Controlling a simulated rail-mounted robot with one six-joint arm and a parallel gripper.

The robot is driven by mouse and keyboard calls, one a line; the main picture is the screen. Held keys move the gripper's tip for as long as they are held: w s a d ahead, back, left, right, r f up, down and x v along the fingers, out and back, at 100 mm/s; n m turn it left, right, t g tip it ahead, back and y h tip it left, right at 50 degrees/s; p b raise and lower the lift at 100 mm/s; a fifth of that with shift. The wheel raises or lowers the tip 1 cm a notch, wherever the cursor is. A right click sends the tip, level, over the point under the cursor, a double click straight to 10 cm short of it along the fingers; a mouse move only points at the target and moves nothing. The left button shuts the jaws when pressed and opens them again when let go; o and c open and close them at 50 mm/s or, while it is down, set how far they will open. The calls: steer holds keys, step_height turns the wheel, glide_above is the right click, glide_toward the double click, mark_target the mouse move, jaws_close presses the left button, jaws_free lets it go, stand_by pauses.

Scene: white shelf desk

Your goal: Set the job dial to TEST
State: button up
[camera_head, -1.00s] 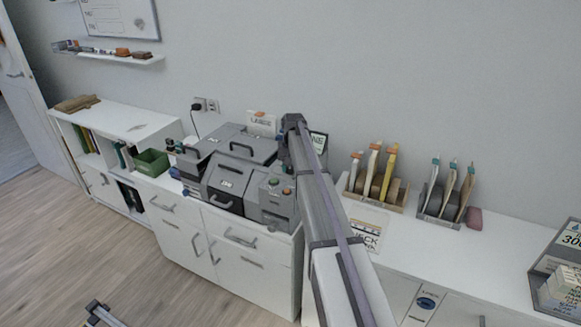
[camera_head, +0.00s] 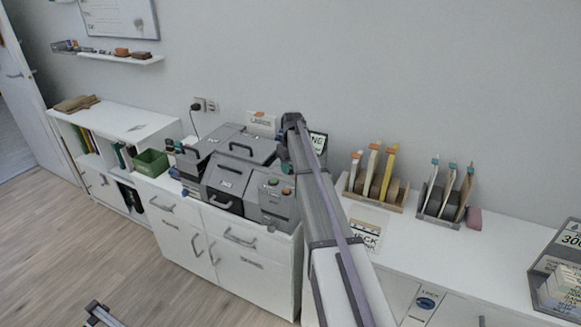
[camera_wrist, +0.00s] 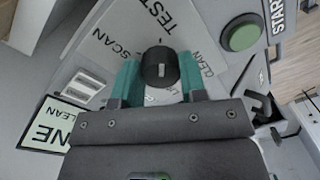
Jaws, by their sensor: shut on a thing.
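The job dial (camera_wrist: 158,55) is a round black knob with a short pale mark, seen in the wrist view. Printed words around it include TEST (camera_wrist: 150,16), SCAN and CLEAN; another label below the knob is mostly hidden. The pale mark sits on the lower part of the knob face, on the side away from TEST. My gripper (camera_wrist: 157,78) has teal fingers on either side of the knob and is shut on it. In the head view my arm hides the dial and the fingertips, beside the grey machine (camera_head: 272,200).
In the wrist view, a green START button (camera_wrist: 241,37) is close on the right and a pale display panel (camera_wrist: 50,125) is at lower left. In the head view, folder racks (camera_head: 375,192) stand to the right of my arm. A green bin (camera_head: 151,162) is at left.

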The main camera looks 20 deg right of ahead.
steer(key=o, duration=0.9)
steer(key=r+p, duration=1.1)
steer(key=shift+d, duration=0.25)
steer(key=shift+f, duration=0.1)
